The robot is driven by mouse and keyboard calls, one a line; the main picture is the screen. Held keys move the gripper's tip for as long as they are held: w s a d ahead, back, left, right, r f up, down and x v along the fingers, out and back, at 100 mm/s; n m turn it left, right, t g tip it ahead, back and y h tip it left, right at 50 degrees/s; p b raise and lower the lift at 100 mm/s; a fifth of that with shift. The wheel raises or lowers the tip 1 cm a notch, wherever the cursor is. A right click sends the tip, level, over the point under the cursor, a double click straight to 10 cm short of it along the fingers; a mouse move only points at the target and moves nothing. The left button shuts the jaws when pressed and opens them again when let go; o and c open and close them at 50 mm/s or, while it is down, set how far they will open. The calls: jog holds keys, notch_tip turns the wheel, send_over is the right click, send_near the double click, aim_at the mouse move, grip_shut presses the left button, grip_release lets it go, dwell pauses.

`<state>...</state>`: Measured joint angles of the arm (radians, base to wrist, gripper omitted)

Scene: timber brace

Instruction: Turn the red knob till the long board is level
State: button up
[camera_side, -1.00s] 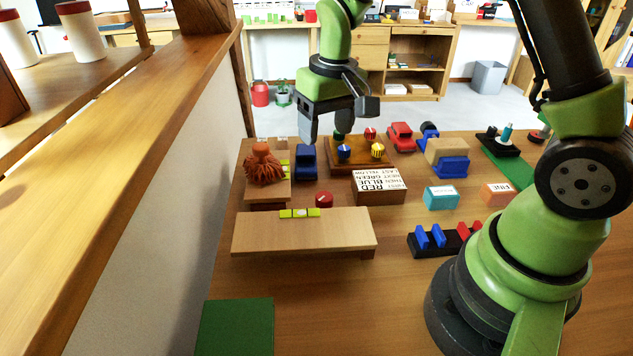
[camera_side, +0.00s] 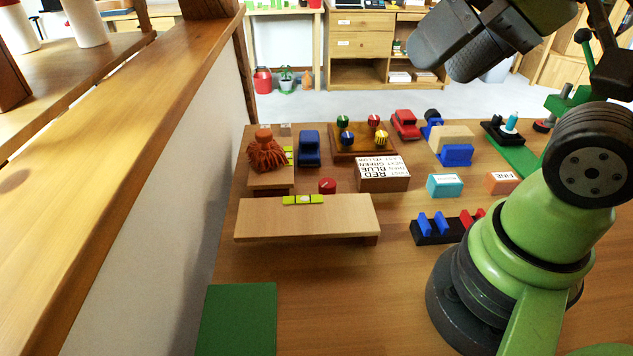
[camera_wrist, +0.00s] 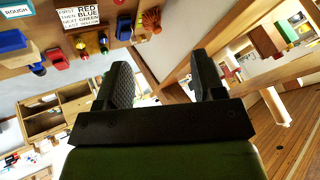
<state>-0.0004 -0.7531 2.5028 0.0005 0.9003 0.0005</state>
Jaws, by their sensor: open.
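The long board (camera_side: 308,219) lies near the front left of the bench with a yellow-green level vial (camera_side: 303,199) on its far edge. A dark red support shows under its right end; the bubble is too small to read. A round red knob (camera_side: 327,186) with a pale mark stands just behind the board. A smaller red-topped knob (camera_side: 373,121) stands among several coloured knobs on a wooden base further back. My gripper (camera_side: 437,60) is high at upper right, far from the board and knobs. In the wrist view my gripper (camera_wrist: 163,80) is open and empty.
A sign block (camera_side: 383,181) stands right of the red knob. An orange shaggy figure (camera_side: 265,152) sits on a short board at left. Blue and red cars, labelled blocks and a black rack (camera_side: 436,230) crowd the bench.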

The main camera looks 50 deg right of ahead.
dwell(0.3)
jog(key=n+g+h, duration=0.2)
jog(key=n+g, duration=0.5)
send_over(327, 183)
notch_tip(327, 183, down, 20)
notch_tip(327, 183, down, 10)
jog(key=shift+f, duration=0.1)
jog(key=c, duration=0.9)
